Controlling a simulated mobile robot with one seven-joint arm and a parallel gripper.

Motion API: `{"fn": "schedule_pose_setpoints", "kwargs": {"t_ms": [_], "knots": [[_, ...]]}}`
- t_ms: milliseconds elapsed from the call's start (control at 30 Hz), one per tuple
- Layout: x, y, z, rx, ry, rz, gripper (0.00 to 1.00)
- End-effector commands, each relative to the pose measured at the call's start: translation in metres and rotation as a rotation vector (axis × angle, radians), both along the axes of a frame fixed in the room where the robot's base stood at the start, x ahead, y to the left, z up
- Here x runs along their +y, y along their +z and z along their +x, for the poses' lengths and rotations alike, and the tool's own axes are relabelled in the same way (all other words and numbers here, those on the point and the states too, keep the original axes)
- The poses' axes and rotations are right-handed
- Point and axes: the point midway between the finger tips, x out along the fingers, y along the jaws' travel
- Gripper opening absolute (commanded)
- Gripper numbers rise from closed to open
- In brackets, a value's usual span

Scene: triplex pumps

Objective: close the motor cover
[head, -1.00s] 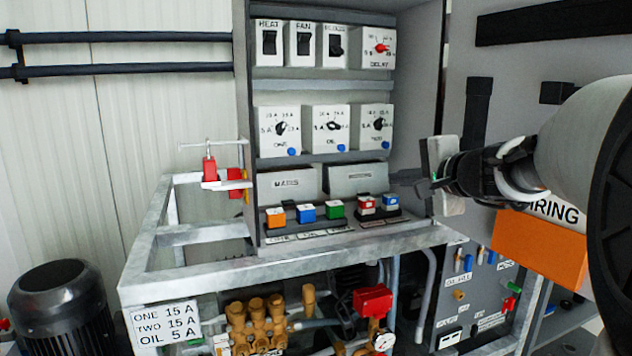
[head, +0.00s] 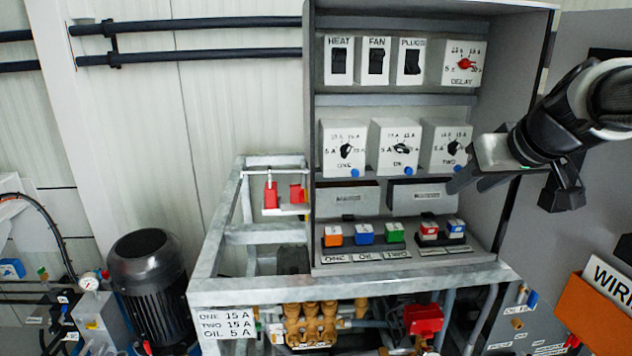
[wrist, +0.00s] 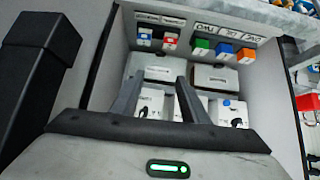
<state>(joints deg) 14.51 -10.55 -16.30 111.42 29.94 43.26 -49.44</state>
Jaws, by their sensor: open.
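Two grey box-like covers sit side by side low in the open cabinet. The left one (head: 338,201) has a label that seems to read MAINS. The right one (head: 402,198) has a label too blurred to read surely; it may be the motor cover. My gripper (head: 468,184) is open at the right end of the right cover; contact cannot be told. In the wrist view, my gripper (wrist: 157,82) spreads its two grey fingers in front of the right cover (wrist: 158,68), with nothing held. The left cover (wrist: 212,76) is beside the fingers.
Coloured buttons (head: 364,234) line the ledge below the covers. Dial boxes (head: 394,147) sit above, under a switch row (head: 375,61). The cabinet's right wall (head: 515,110) is close to my arm. An orange bin (head: 595,312) is at lower right.

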Motion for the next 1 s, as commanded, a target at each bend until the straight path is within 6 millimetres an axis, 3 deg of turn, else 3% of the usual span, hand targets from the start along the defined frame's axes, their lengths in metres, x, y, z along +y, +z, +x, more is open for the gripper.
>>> {"fn": "schedule_pose_setpoints", "kwargs": {"t_ms": [600, 800, 1000], "knots": [[0.003, -0.094, 0.089, 0.005, -0.004, 0.008, 0.41], [0.004, -0.113, 0.110, 0.003, -0.004, 0.006, 0.41], [0.005, -0.121, 0.119, 0.001, -0.004, 0.008, 0.41]]}}
